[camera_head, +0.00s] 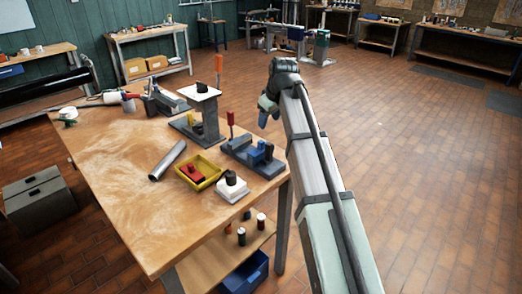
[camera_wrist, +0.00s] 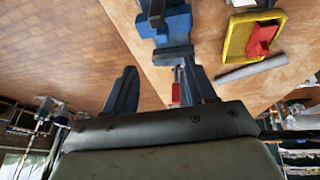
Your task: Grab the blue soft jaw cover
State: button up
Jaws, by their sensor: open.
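The blue soft jaw cover (camera_head: 257,154) sits at the dark blue-grey vise (camera_head: 240,152) near the right edge of the workbench. My gripper (camera_head: 267,112) is up and beyond the vise in the head view, past the bench's right edge. In the wrist view my gripper (camera_wrist: 159,70) has its two fingers wide apart with nothing held between them. The cover lies ahead of the fingertips, apart from them.
A yellow tray (camera_head: 213,180) with a red piece, a grey cylinder (camera_head: 167,160) and a white block with a black top (camera_head: 232,187) stand near the vise. A stand with a white plate (camera_head: 199,91) rises behind it. The bench's left part (camera_head: 110,180) is clear.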

send_over(261, 141)
jog(key=s+d, duration=0.1)
jog(key=s, duration=0.1)
notch_tip(261, 141, down, 7)
jog(key=shift+s+x, duration=0.1)
jog(key=shift+x, duration=1.3)
jog(key=shift+s+x, duration=0.15)
jog(key=shift+x, duration=1.25)
jog(key=shift+f, duration=0.1)
jog(key=shift+c, duration=0.2)
grip_shut()
